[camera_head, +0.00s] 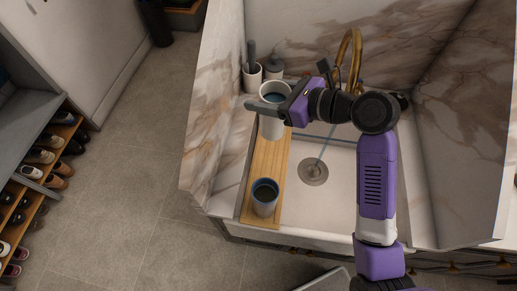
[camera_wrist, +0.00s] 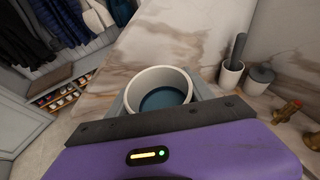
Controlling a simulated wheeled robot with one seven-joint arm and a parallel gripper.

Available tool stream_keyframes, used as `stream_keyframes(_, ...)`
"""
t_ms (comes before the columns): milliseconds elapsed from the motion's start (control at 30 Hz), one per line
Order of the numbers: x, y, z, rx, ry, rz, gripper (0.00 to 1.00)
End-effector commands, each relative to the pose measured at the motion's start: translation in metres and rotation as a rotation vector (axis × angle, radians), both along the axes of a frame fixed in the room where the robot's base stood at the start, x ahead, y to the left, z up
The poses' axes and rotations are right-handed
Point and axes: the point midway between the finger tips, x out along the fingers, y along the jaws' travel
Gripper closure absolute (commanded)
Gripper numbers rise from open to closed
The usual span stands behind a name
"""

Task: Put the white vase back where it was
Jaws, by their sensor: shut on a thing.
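The white vase (camera_head: 272,127), with a blue-grey inside, is upright between the fingers of my gripper (camera_head: 268,108) at the far end of the wooden board (camera_head: 268,160). In the wrist view its round white rim (camera_wrist: 160,75) shows between the grey fingers of my gripper (camera_wrist: 160,103). The gripper is shut on the vase, below its rim. I cannot tell whether the vase's base touches the board or hangs just above it.
A grey-white cup (camera_head: 264,205) with a dark blue inside stands on the board's near end. A holder with a brush (camera_head: 252,75) and a lidded jar (camera_head: 274,69) stand behind the vase. The sink basin (camera_head: 335,190) and brass tap (camera_head: 351,50) are to the right. Marble panels enclose the sink.

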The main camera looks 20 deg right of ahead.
Motion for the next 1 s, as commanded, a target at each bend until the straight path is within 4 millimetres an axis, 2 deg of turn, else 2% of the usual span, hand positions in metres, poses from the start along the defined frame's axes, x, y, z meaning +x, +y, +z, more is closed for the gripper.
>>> stream_keyframes(500, 0.0, 0.0, -0.116, 0.003, 0.001, -0.001, 1.0)
stream_keyframes(633, 0.0, 0.0, -0.136, 0.002, 0.0, -0.001, 1.0)
stream_keyframes(867, 0.0, 0.0, -0.151, 0.001, -0.003, -0.001, 1.0)
stream_keyframes(1000, 0.0, 0.0, -0.171, 0.002, 0.0, -0.002, 1.0)
